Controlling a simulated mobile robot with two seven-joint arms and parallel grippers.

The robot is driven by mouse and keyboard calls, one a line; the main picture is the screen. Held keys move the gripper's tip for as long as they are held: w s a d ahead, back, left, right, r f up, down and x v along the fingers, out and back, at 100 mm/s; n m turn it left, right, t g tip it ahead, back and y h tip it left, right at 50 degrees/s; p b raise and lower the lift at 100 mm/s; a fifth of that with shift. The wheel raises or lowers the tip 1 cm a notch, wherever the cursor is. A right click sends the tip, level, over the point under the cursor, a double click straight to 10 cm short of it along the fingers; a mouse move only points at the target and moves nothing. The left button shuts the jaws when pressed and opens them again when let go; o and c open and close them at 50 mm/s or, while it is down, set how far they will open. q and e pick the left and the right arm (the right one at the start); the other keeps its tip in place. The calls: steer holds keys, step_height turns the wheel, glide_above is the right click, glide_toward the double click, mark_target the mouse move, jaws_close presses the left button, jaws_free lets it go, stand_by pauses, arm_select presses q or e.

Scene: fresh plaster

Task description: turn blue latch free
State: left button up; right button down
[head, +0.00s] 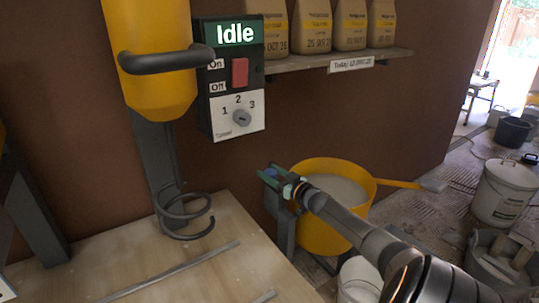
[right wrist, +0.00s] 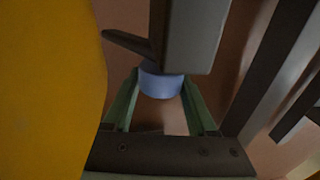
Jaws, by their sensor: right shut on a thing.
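The blue latch (right wrist: 160,82) is a short blue cylinder below a grey bar in the right wrist view. It sits between the two green fingers of my right gripper (right wrist: 161,88), which is shut on it. In the head view my right gripper (head: 272,178) is at the left side of the yellow tub (head: 318,235), by a grey post. Only a small bit of blue shows there between the fingers. The tub holds pale plaster (head: 338,188). My left gripper is not in view.
A wooden table (head: 190,262) is at the lower left, with a metal rod on it. A yellow mixer (head: 160,80) and a control box (head: 235,55) reading "Idle" are on the brown wall. A shelf (head: 340,60) holds several bags. White buckets (head: 505,192) stand right.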

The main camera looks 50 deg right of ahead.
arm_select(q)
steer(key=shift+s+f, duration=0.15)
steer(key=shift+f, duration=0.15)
arm_select(e)
steer(key=shift+f, duration=0.25)
steer(key=c, duration=0.6)
jaws_free()
steer(key=o, duration=0.4)
steer(key=shift+r, duration=0.2)
steer(key=shift+s, duration=0.15)
